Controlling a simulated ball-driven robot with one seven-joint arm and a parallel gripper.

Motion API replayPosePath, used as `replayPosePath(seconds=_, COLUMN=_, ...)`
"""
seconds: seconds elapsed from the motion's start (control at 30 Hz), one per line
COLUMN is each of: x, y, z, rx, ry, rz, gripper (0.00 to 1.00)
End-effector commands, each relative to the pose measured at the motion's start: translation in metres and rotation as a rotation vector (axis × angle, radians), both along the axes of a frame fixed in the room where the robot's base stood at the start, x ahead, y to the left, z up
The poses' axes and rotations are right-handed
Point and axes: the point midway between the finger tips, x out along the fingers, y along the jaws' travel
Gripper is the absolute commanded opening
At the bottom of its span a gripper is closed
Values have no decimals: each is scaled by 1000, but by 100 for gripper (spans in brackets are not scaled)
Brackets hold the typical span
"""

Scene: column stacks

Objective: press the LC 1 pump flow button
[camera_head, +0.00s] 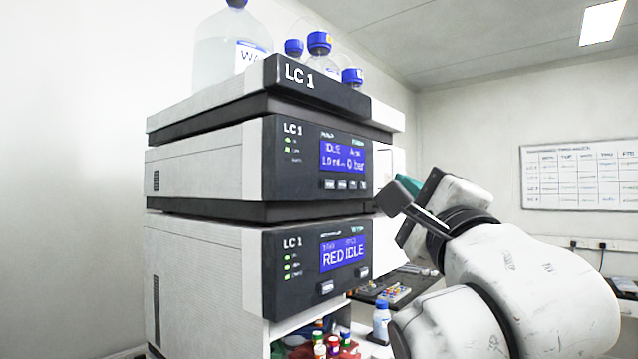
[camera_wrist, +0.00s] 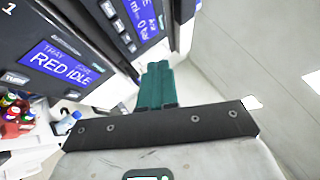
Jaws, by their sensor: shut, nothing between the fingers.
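The LC 1 pump module (camera_head: 255,160) is the middle unit of the stack, with a blue screen (camera_head: 343,157) reading IDLE and 0 bar. A row of small buttons (camera_head: 342,185) sits below the screen; their labels are too small to read, so I cannot tell which is flow. The buttons also show at the top of the wrist view (camera_wrist: 118,25). My gripper (camera_head: 408,184) is to the right of the pump panel, apart from it. Its green fingers (camera_wrist: 156,85) are together and empty in the wrist view.
Below is the tray module (camera_head: 318,268), its screen reading RED IDLE. Bottles with blue caps (camera_head: 319,42) stand on the stack's top. Coloured vials (camera_head: 325,345) sit in the opening below, and a small bottle (camera_head: 381,322) stands to its right.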

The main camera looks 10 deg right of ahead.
Motion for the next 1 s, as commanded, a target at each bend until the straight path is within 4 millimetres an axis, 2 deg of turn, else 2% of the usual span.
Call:
replayPosePath(seconds=0.47, x=3, y=3, z=1, rx=3, ry=-1, rz=1, gripper=0)
replayPosePath(seconds=1.0, x=55, y=41, z=1, rx=2, ry=-1, rz=2, gripper=0)
